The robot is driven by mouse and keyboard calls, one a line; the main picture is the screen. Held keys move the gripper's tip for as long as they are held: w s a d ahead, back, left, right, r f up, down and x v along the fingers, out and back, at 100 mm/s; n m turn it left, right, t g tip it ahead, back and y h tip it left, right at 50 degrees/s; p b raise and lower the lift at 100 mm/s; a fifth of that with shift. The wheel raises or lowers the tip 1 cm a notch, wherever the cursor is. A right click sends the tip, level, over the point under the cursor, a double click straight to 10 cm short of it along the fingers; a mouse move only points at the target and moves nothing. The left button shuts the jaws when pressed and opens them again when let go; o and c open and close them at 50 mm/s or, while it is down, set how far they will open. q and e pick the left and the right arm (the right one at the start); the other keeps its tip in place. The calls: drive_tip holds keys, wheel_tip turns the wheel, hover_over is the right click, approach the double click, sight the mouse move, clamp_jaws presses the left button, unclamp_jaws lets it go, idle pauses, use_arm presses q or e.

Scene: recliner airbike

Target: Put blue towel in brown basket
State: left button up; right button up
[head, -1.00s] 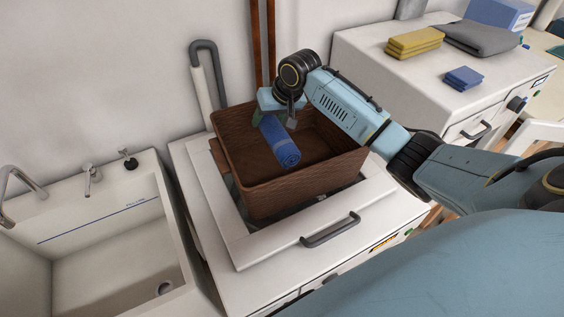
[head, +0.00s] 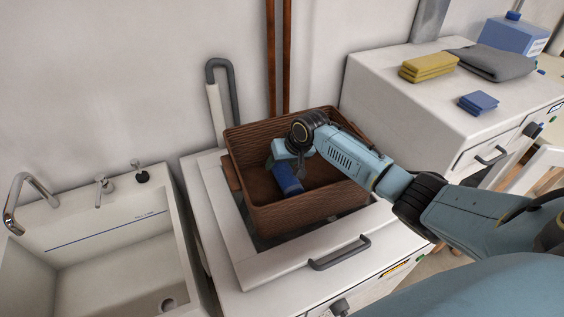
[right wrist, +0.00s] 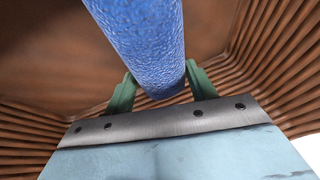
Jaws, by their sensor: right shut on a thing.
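The brown basket (head: 310,214) is a woven, open-topped box standing on top of a white machine. The blue towel (head: 287,180) is rolled up and is inside the basket's walls in the head view. It also shows in the right wrist view (right wrist: 140,40), with the ribbed basket walls around it. My right gripper (head: 284,166) reaches down into the basket and is shut on the towel; its green fingers (right wrist: 160,90) stand on either side of the roll. Whether the towel touches the basket floor I cannot tell. My left gripper is not in view.
A white sink (head: 105,255) with taps is at the left. At the right, a second white machine (head: 400,110) bears yellow folded cloths (head: 428,67), a grey cloth (head: 492,62), a small blue folded cloth (head: 478,102) and a blue container (head: 512,36). Pipes rise behind the basket.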

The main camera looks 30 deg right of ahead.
drive_tip(key=o, duration=1)
drive_tip(key=p+v, duration=0.1)
drive_tip(key=v, duration=1.1)
